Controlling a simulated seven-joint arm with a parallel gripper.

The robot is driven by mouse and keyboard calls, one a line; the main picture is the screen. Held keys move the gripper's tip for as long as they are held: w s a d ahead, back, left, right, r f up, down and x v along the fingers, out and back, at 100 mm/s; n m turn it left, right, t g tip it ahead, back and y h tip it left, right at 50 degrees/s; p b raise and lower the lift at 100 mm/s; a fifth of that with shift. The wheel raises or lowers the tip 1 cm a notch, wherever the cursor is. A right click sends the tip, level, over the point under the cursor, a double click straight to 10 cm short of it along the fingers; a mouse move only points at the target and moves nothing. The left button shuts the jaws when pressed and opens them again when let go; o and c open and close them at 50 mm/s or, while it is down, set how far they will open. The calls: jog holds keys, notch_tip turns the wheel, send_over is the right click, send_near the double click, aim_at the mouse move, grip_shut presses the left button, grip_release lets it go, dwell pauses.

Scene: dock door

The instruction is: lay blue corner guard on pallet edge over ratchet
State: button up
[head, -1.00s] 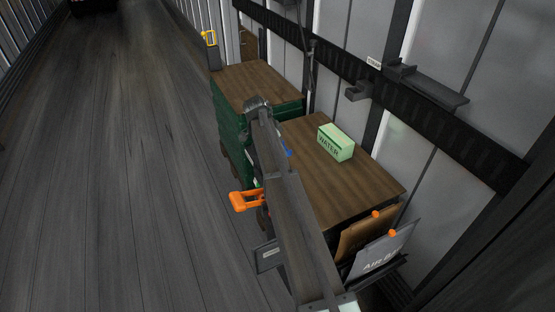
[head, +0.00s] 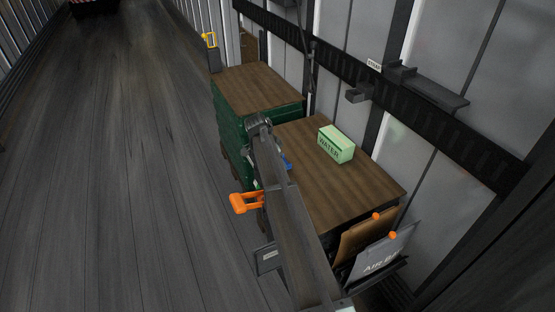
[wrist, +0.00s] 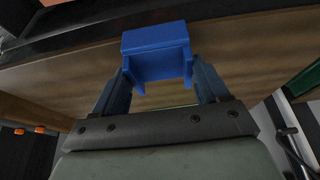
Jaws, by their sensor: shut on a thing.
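The blue corner guard (wrist: 157,50) is between the two fingers of my gripper (wrist: 160,80) in the wrist view. It lies across a brown wooden surface in that picture; I cannot tell whether it touches. In the head view only a small blue patch (head: 287,163) shows beside my arm, over the left edge of the near wooden-topped load (head: 330,190). An orange handle (head: 245,202), which looks like the ratchet, sticks out left of that load, below its top. My arm hides much of that edge.
A green box marked WATER (head: 337,144) stands on the near top. A second wooden-topped green load (head: 255,87) stands behind. A brown folder (head: 366,237) and a grey AIR bag (head: 384,253) are at the near end. The floor at left is clear.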

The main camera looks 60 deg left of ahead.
jog(key=shift+f, duration=0.4)
jog(key=o, duration=1.1)
jog(key=shift+c, duration=0.2)
jog(key=shift+r, duration=0.6)
jog(key=v, duration=1.2)
jog(key=shift+r, duration=0.1)
